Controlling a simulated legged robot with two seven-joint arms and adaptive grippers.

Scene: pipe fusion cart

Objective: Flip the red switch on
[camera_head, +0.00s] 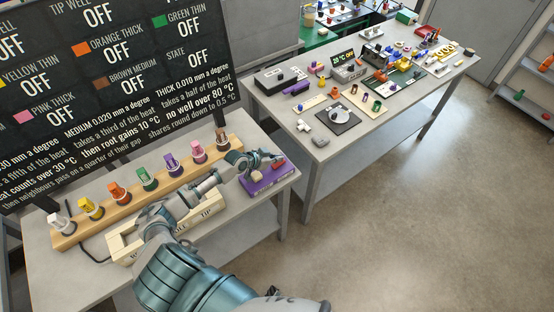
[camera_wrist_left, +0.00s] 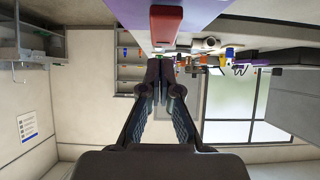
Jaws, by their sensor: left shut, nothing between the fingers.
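A purple box (camera_head: 270,182) lies on the right end of the near table. The red switch (camera_head: 277,164) is small and sits on the box's far right part, with a beige block (camera_head: 257,177) beside it. My left gripper (camera_head: 262,160) is shut and empty, above the box and just left of the switch. In the left wrist view the closed fingers (camera_wrist_left: 162,85) point towards the red switch (camera_wrist_left: 165,22) on the purple box (camera_wrist_left: 200,12). Whether they touch it, I cannot tell. My right gripper is not in view.
A wooden rail (camera_head: 125,205) with several coloured knobs runs behind my left arm. A cream box (camera_head: 125,247) marked TIP lies under the arm. A dark board (camera_head: 110,90) stands behind, showing OFF entries. Another cluttered table (camera_head: 320,150) stands beyond.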

